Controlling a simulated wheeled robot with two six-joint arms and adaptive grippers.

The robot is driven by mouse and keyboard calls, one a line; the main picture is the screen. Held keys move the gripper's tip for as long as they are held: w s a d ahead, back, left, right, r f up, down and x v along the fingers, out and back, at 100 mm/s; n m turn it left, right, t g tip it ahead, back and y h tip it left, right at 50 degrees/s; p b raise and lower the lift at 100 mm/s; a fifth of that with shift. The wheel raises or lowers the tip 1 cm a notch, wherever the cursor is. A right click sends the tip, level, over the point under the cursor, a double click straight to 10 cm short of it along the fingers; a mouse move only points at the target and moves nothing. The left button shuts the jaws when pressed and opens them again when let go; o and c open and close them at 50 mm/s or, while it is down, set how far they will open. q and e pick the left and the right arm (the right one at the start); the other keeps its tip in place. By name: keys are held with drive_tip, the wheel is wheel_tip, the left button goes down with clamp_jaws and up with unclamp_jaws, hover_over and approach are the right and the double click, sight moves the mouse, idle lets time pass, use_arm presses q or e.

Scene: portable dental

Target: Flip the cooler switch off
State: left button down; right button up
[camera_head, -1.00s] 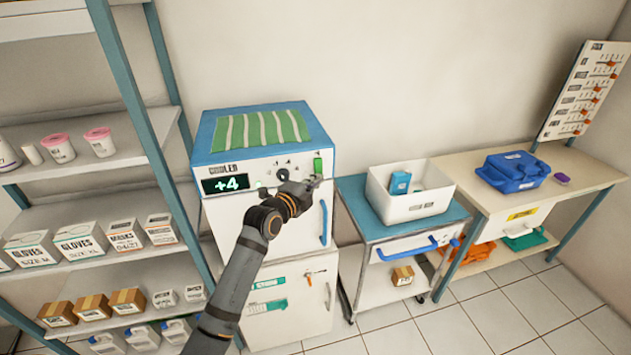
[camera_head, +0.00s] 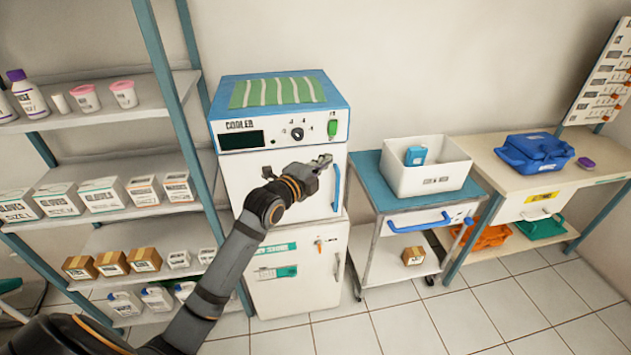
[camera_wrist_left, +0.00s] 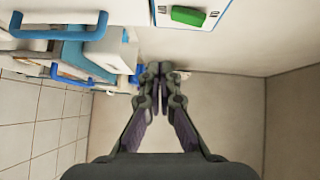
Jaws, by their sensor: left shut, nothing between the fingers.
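The cooler (camera_head: 284,178) is a white cabinet with a blue top, standing between the shelf rack and the blue cart. Its display (camera_head: 240,140) is dark. The green switch (camera_head: 332,127) is at the right end of the control panel, right of the round black knob (camera_head: 297,134). The green switch also shows in the left wrist view (camera_wrist_left: 187,16), at the top. My left gripper (camera_head: 326,160) is shut and empty, in front of the cooler, a little below the green switch and apart from it. In the left wrist view its fingertips (camera_wrist_left: 155,68) are together. My right gripper is not in view.
A striped green cloth (camera_head: 277,92) lies on the cooler. The cooler door's blue handle (camera_head: 336,187) is close below my left gripper. A blue-topped cart (camera_head: 367,184) with a white bin (camera_head: 426,179) stands to the right. A shelf rack (camera_head: 178,110) stands at left.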

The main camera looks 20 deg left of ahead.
use_arm(q)
drive_tip(key=shift+s+a+f, duration=0.25)
drive_tip(key=shift+s+a, duration=0.05)
drive_tip(key=shift+s, duration=0.4)
drive_tip(key=shift+s+a+f, duration=0.2)
drive_tip(key=shift+s+a, duration=0.05)
drive_tip(key=shift+s, duration=0.5)
drive_tip(key=shift+s+a+f, duration=0.25)
drive_tip(key=shift+s+a, duration=0.05)
drive_tip(key=shift+s, duration=0.4)
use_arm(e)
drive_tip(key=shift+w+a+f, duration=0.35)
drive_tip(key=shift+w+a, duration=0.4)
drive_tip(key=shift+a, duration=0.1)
